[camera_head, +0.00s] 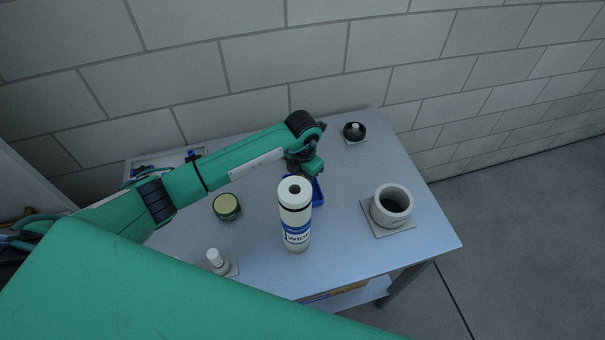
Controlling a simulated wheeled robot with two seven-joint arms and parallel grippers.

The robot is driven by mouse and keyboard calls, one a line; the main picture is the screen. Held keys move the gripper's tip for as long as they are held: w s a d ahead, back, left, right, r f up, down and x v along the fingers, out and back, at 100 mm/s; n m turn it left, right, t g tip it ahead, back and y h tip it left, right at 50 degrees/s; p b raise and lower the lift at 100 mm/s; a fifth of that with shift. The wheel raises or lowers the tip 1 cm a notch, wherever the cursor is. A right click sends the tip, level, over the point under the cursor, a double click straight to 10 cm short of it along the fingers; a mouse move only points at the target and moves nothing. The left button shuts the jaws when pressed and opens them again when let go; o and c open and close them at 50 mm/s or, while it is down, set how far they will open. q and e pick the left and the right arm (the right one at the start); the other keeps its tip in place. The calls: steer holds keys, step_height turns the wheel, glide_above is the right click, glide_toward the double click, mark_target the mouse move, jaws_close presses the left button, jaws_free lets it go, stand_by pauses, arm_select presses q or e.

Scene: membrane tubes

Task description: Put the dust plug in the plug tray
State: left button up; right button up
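A small blue tray (318,191) lies on the table, mostly hidden behind the white tube and my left gripper; I take it for the plug tray. My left gripper (313,169) is over the tray's far side, close behind the tube's top. Its fingers are too small and covered to show whether they are open or hold anything. I cannot make out a dust plug for certain. The white tube (295,225) with a blue label stands upright, with a dark round hole in its top end. My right gripper is out of view.
A grey cup-like holder (392,206) stands on a square plate at right. A black round piece with a pale knob (354,131) is at the back. A green tin (227,206) and a small white bottle (217,260) are at left. The table (345,240) is clear between tube and holder.

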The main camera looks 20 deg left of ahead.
arm_select(q)
steer(key=shift+f, duration=0.2)
steer(key=o, duration=0.9)
steer(key=shift+r, duration=0.1)
